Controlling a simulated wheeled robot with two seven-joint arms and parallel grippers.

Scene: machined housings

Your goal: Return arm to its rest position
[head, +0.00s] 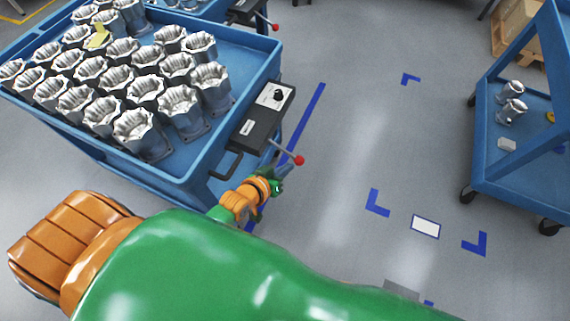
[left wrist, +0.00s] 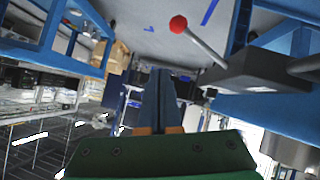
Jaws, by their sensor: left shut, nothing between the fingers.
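My left arm (head: 230,270), green with orange joints, stretches across the bottom of the head view. My left gripper (head: 283,174) is beside the near right corner of the blue parts cart, close to the red-knobbed lever (head: 298,160). In the left wrist view its two blue-grey fingers (left wrist: 160,90) are together, with nothing between them. The red knob (left wrist: 178,24) shows above the fingers there, apart from them. My right gripper is not in view.
The blue cart (head: 180,185) holds several rows of machined housings (head: 140,130). A dark control box (head: 262,115) is fixed to its right side. Another blue cart (head: 520,180) with a few metal parts stands at right. Grey floor (head: 350,130) with blue markings lies clear between them.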

